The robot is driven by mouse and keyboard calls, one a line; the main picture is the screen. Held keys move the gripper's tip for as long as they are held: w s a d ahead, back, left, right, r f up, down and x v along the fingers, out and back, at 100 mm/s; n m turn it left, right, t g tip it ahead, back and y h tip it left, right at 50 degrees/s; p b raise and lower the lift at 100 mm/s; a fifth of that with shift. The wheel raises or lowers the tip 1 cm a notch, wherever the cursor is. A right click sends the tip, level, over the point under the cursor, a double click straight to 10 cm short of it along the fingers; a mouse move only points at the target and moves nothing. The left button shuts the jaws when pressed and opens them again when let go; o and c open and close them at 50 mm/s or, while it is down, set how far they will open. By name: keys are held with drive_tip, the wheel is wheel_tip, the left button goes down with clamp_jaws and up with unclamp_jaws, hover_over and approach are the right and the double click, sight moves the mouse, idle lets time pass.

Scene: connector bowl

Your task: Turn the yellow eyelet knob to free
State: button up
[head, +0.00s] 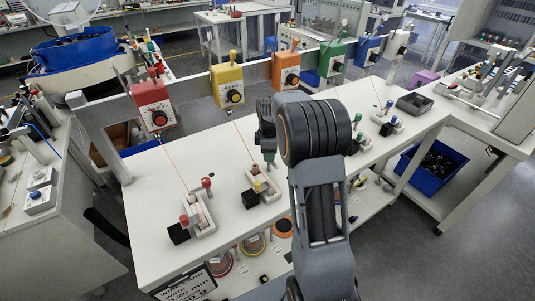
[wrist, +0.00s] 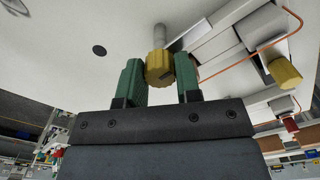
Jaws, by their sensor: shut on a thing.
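My gripper (wrist: 158,72) is shut on a faceted yellow knob, which I take to be the yellow eyelet knob (wrist: 158,67); its green fingers press on both sides of it. The knob sits at the end of a grey post beside a pale fixture; a dark mark shows on its face. A second yellow knob (wrist: 285,72) stands apart on the same fixture, and it shows in the head view (head: 257,185). In the head view my gripper (head: 270,160) points down at the table, and the held knob is hidden behind my arm.
The yellow tensioner box (head: 228,86) hangs on the rail above, with an orange wire running down. The red station's knobs (head: 207,183) stand to the left. Green-knob (head: 358,137) and blue-knob fixtures are to the right. The white table (head: 150,185) is clear at the left.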

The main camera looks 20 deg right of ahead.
idle(0.3)
drive_tip(key=o, duration=0.8)
drive_tip(key=shift+a, duration=0.15)
drive_tip(key=shift+o, duration=0.6)
drive_tip(key=shift+r, duration=0.1)
wheel_tip(320, 180, up, 14)
drive_tip(key=shift+b, duration=0.35)
drive_tip(key=shift+f, duration=0.2)
